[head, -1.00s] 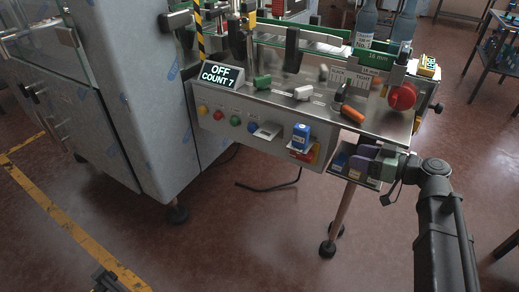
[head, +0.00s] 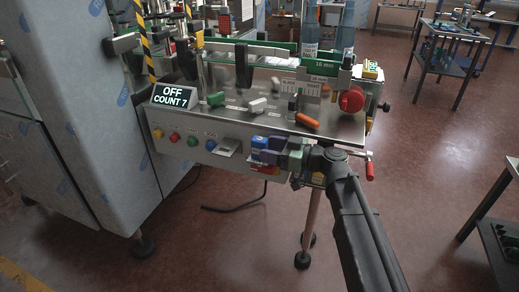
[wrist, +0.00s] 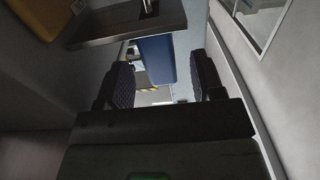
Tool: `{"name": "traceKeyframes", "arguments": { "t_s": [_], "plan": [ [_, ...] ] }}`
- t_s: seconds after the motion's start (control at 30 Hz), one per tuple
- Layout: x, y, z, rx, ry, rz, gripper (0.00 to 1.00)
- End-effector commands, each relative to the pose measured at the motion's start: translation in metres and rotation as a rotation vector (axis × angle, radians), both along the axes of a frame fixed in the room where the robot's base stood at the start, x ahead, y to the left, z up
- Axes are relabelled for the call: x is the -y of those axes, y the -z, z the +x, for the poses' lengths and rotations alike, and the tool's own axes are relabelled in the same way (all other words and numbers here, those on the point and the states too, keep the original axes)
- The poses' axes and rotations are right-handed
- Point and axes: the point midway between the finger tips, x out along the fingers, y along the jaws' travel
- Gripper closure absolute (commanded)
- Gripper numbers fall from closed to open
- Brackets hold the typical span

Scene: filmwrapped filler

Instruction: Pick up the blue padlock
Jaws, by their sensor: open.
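The blue padlock (head: 258,142) is at the front panel of the machine, at the red and yellow switch (head: 264,169). My gripper (head: 268,156) is right at it and hides part of the padlock and switch in the head view. In the wrist view my gripper (wrist: 163,72) is open, with one dark ridged finger on each side of the blue padlock body (wrist: 155,58). Gaps show between the padlock and both fingers. The padlock's shackle is not clear in either view.
A grey bracket (wrist: 125,22) crosses close above the fingers in the wrist view. A red-handled item (head: 369,170) hangs at right. An orange handle (head: 307,121) lies on top.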

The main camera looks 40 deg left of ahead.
Motion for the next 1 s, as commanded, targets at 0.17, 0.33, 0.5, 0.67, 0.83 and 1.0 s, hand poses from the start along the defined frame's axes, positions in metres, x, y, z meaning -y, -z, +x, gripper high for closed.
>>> {"name": "traceKeyframes", "arguments": {
  "t_s": [0.17, 0.33, 0.5, 0.67, 0.83, 1.0],
  "plan": [
    [-0.032, -0.001, -0.009, 0.000, -0.002, 0.000, 0.38],
    [-0.034, -0.001, -0.010, 0.000, 0.000, 0.000, 0.38],
    [-0.034, -0.001, -0.010, 0.000, 0.000, 0.000, 0.57],
    [-0.034, -0.001, -0.010, 0.000, 0.000, 0.000, 0.81],
    [-0.034, -0.001, -0.010, 0.000, 0.000, 0.000, 0.96],
    [-0.034, -0.002, -0.010, 0.000, 0.000, 0.000, 0.96]
  ]
}}
